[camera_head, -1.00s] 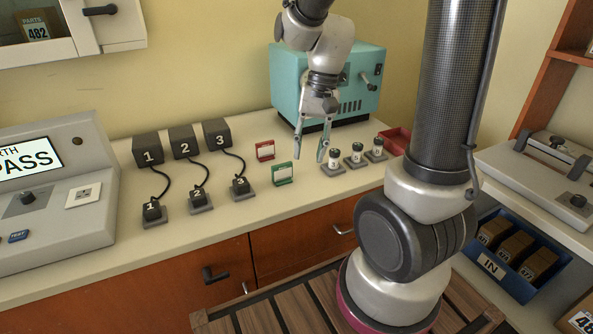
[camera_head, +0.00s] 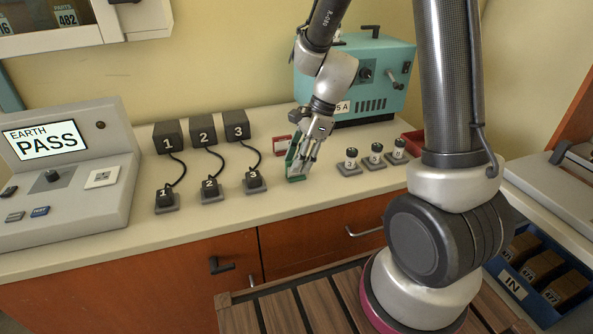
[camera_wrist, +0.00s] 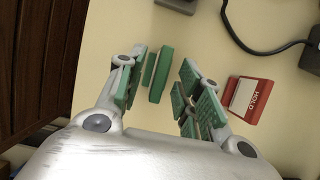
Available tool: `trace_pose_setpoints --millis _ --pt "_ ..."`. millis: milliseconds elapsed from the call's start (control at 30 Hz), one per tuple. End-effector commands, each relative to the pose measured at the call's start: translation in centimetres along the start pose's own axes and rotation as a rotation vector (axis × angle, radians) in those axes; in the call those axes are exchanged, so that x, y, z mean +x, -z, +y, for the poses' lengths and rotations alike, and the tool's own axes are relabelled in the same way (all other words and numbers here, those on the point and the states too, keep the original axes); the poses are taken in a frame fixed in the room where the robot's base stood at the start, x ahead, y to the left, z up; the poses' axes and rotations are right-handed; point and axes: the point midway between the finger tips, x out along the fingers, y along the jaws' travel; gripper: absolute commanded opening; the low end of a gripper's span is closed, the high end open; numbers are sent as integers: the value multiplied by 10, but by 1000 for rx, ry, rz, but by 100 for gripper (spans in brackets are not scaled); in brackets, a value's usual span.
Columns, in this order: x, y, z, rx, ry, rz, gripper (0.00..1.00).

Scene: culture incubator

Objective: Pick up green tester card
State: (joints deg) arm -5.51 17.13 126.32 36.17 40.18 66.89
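The green tester card (camera_head: 295,172) stands upright on the bench top, in front of the red card (camera_head: 282,145). My gripper (camera_head: 304,160) is down at the green card and partly hides it in the head view. In the wrist view the green card (camera_wrist: 160,76) lies between the two fingers of my gripper (camera_wrist: 160,95), closer to the left finger. The fingers have green pads and are spread, with a clear gap between the card and the right finger. The red card, marked HOLD, is outside the right finger in the wrist view (camera_wrist: 252,100).
Three numbered black boxes (camera_head: 202,133) with cabled plugs stand left of the cards. Small vials on stands (camera_head: 376,156) are to the right. A teal incubator (camera_head: 355,78) stands behind. A grey tester (camera_head: 70,165) showing EARTH PASS is far left.

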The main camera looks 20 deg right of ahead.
Motion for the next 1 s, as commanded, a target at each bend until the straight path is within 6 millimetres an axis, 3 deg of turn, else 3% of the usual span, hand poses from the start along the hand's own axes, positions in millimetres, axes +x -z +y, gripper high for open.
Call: trace_pose_setpoints --millis 133,400,600,1000 --pt "18 0 0 -1 -2 0 36" --pt "21 0 0 -2 0 0 34" --pt "21 0 0 -2 0 0 0" --pt "15 -3 0 -4 2 -1 0"
